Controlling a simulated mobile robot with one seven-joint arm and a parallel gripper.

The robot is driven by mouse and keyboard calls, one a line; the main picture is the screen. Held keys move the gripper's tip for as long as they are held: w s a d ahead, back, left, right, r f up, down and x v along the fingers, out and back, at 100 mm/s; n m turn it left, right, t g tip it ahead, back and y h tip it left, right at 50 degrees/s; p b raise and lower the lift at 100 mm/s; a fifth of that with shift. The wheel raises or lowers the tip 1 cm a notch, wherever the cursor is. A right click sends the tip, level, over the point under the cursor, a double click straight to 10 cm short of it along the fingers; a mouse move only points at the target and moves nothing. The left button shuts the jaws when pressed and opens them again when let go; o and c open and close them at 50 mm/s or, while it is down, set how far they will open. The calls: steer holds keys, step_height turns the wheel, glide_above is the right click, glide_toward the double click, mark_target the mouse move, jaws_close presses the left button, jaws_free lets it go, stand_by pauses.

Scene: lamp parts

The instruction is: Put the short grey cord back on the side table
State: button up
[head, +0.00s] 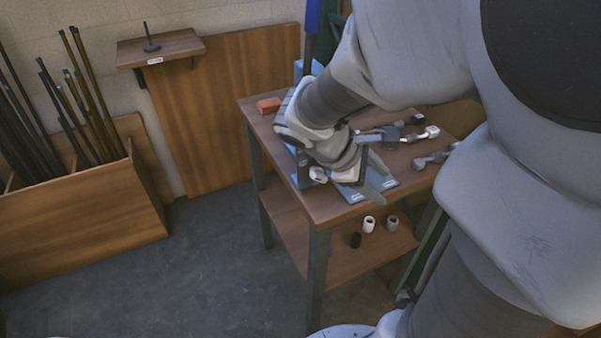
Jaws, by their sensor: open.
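The side table (322,218) stands at the middle right, with a wooden top and a lower shelf. My gripper (334,178) is low over the front of its top, open, with its fingers partly hidden by the hand. A small pale piece (318,174) shows by the fingers; I cannot tell if it is touched. A grey cord-like piece (435,158) lies at the right edge of the top, apart from my gripper. Another piece with a white end (422,134) lies behind it. I cannot tell for sure which is the short grey cord.
Flat blue-grey plates (383,187) lie under my gripper. The lower shelf holds a white (369,224), a grey and a black small cylinder. A rod bin (85,225) stands left; floor between is clear.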

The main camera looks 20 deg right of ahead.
steer(key=s+a+r+m+t+y, duration=0.2)
steer(key=s+a+r+m+y, duration=0.1)
steer(key=a, duration=0.5)
steer(key=m+y, duration=0.1)
steer(key=m, duration=0.1)
steer(key=shift+s+r+m+t+y, duration=0.15)
steer(key=shift+s+m+t+y, duration=0.1)
steer(key=shift+m+t+y, duration=0.05)
steer(key=a+r+m+t+y, duration=0.1)
steer(key=a, duration=0.1)
steer(key=s+a+r+m+t+y, duration=0.1)
steer(key=a, duration=0.2)
steer(key=a+r+m+t+y, duration=0.1)
steer(key=a+r, duration=0.1)
steer(key=shift+s+a+m, duration=0.25)
steer(key=shift+s+m, duration=0.1)
steer(key=shift+m, duration=0.05)
steer(key=shift+c, duration=0.5)
steer(key=shift+a+r+y, duration=0.1)
steer(key=shift+a+y, duration=0.05)
steer(key=shift+y, duration=0.15)
steer(key=shift+c, duration=0.2)
steer(key=shift+s, duration=0.1)
steer(key=shift+s, duration=0.1)
